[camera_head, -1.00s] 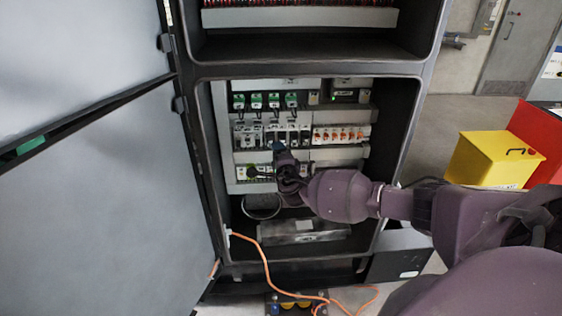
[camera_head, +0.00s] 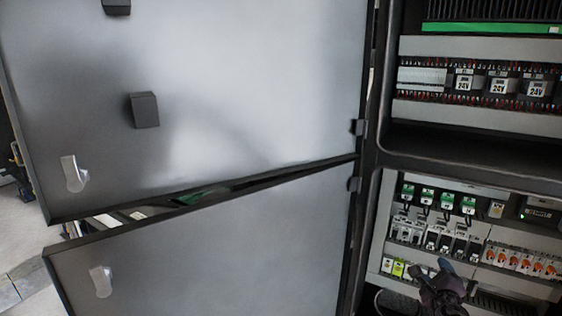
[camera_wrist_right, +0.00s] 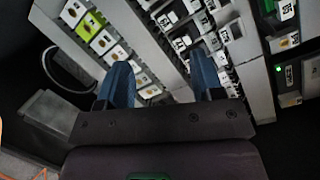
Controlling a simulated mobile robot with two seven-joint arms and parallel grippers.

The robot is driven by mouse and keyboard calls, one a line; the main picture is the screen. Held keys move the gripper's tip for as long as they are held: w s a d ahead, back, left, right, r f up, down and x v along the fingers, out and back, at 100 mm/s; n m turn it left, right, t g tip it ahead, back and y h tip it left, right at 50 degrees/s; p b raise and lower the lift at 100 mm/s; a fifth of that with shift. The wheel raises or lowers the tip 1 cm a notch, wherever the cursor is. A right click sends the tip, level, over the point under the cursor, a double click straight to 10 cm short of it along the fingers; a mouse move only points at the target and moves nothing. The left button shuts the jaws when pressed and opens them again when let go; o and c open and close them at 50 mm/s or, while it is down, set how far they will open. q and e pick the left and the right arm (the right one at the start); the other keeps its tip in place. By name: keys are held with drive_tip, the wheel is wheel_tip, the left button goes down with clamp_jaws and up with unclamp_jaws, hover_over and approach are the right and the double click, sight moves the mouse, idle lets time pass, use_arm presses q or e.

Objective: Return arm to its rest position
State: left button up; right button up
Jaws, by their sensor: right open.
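My right gripper (camera_head: 446,272) shows at the bottom right of the head view, in front of the lower part of the electrical cabinet (camera_head: 380,240). In the right wrist view its two blue fingers (camera_wrist_right: 164,84) stand apart with nothing between them. Behind the fingers are rows of breakers and terminals (camera_wrist_right: 104,42). I cannot tell how far the fingertips are from them. Most of my right arm is outside the head view. My left gripper does not show.
Two open grey cabinet doors, upper (camera_head: 230,80) and lower (camera_head: 220,250), fill the left and middle of the head view. Orange-marked breakers (camera_head: 520,262) and green-topped modules (camera_head: 447,200) sit near the right gripper. The upper compartment holds 24V units (camera_head: 498,86).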

drive_tip(key=s+a+f+m+g+y, duration=0.15)
drive_tip(key=s+a+m+y, duration=0.25)
drive_tip(key=a+m, duration=0.7)
drive_tip(key=s+a+f+m+g+y, duration=0.1)
drive_tip(key=s+a+f+m+y, duration=0.3)
drive_tip(key=m, duration=1.3)
drive_tip(key=s+f+m+g+h, duration=0.1)
drive_tip(key=s+f+m, duration=0.3)
drive_tip(key=s, duration=0.4)
drive_tip(key=s+f+m+h+b, duration=0.1)
drive_tip(key=s+f+m, duration=0.3)
drive_tip(key=s+m, duration=0.2)
drive_tip(key=s+f+m+g, duration=0.1)
drive_tip(key=s+f+m, duration=0.3)
drive_tip(key=s, duration=0.7)
drive_tip(key=shift+d+m+g+h+b, duration=0.35)
drive_tip(key=shift+d+m+h+b, duration=0.05)
drive_tip(key=shift+m, duration=0.6)
